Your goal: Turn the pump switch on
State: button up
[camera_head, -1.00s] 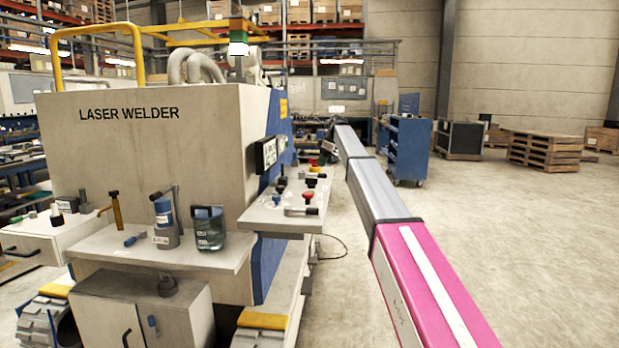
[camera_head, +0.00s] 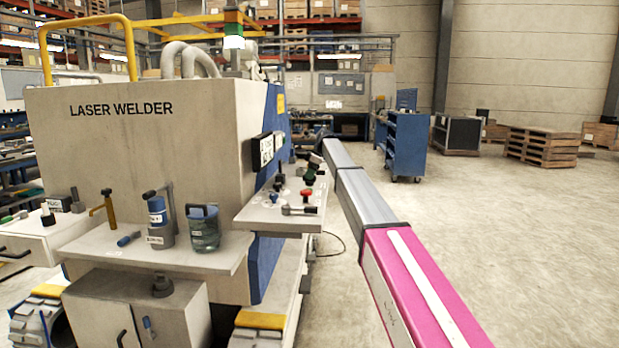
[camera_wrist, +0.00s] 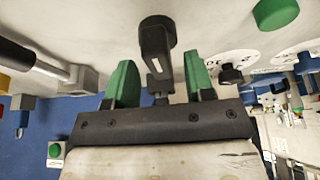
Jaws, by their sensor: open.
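The control panel (camera_head: 265,217) juts from the right side of the laser welder, with several knobs and levers on it. In the wrist view a black lever-like switch (camera_wrist: 156,48) stands out from the pale panel face. I read no label on it, so I cannot tell if it is the pump switch. My gripper (camera_wrist: 160,78) has green fingers spread apart, one on each side of this black switch, with gaps visible. In the head view my gripper (camera_head: 312,168) is small and partly hidden at the back of the panel.
Near the switch are a round green button (camera_wrist: 276,12), a dark knob on a white dial (camera_wrist: 231,75) and a grey lever (camera_wrist: 75,75). A red knob (camera_head: 306,193) sits on the panel front. A jug (camera_head: 203,229) stands on the shelf.

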jog(key=shift+a+f, duration=0.25)
jog(key=shift+f, duration=0.45)
jog(key=shift+c, duration=0.3)
grip_shut()
